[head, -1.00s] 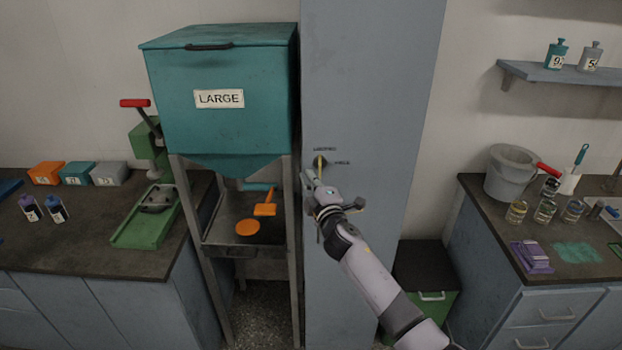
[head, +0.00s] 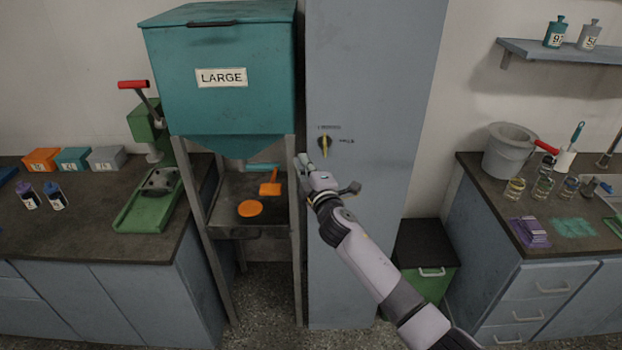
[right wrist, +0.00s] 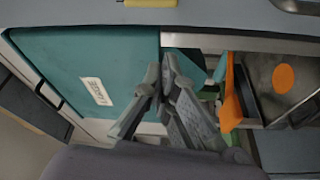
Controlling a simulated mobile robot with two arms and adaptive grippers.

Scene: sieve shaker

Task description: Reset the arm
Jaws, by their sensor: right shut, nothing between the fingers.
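My right arm reaches in from the lower right. My left gripper is not in view.
The teal hopper labelled LARGE (head: 222,100) stands on a metal frame left of the grey cabinet (head: 385,90). An orange scoop-like piece (head: 270,188) and orange disc (head: 250,208) are below it. Counters flank both sides; a green bin (head: 432,282) stands on the floor.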

